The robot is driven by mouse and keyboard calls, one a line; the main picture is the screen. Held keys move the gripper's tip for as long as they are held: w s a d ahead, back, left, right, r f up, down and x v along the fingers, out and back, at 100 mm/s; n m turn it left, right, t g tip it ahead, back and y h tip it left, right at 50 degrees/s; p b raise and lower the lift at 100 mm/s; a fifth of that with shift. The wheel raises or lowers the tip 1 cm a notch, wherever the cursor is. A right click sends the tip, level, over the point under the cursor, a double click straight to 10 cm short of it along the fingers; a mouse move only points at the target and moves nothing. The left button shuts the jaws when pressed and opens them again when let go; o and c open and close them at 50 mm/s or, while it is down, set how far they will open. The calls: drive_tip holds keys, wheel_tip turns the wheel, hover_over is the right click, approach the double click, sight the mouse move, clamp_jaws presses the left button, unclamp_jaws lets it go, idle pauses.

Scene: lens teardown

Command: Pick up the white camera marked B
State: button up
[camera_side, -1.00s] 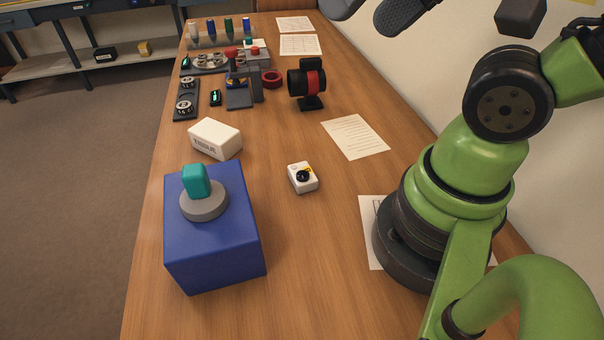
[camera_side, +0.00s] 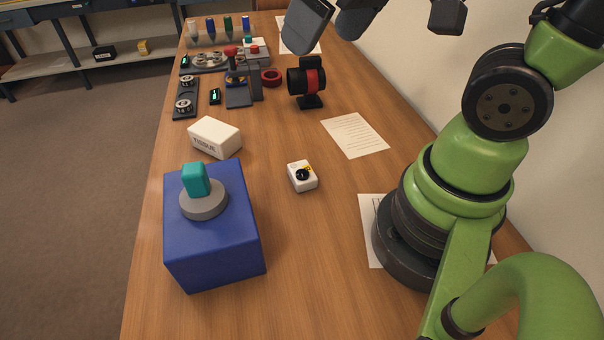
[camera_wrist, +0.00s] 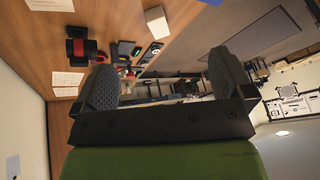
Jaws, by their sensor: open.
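The small white camera (camera_side: 302,176) lies on the wooden table in the side view, right of the blue box. It has a black round lens and a small yellow mark; I cannot read a letter on it. My gripper (camera_side: 335,18) is at the top of the side view, high above the table and well away from the white camera, only partly in frame. In the wrist view my gripper (camera_wrist: 165,85) shows two grey padded fingers spread wide with nothing between them. The white camera cannot be made out in the wrist view.
A blue box (camera_side: 215,245) bears a grey disc (camera_side: 204,201) and a teal block (camera_side: 195,180). A white tissue box (camera_side: 215,137) stands behind it. A black-and-red lens device (camera_side: 307,82), tools and paper sheets (camera_side: 355,135) lie farther back. The table around the white camera is clear.

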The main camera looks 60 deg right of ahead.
drive_tip(key=w+d+f+n+g, duration=0.25)
drive_tip(key=w+f+n, duration=0.25)
drive_tip(key=f, duration=0.5)
drive_tip(key=n+g+h, duration=0.1)
drive_tip(key=n+g, duration=0.2)
hover_over(302, 171)
drive_tip(key=shift+t, duration=0.25)
drive_tip(key=f, duration=1.1)
drive_tip(key=shift+w+d+f, duration=0.2)
drive_tip(key=shift+w+d, duration=0.05)
drive_tip(key=shift+w, duration=0.15)
drive_tip(key=shift+s+d+f, duration=0.1)
drive_tip(key=shift+f, duration=1.4)
drive_tip(key=shift+s+f, duration=0.1)
drive_tip(key=shift+f, duration=1.4)
drive_tip(key=c, duration=0.9)
drive_tip(key=shift+r, duration=0.1)
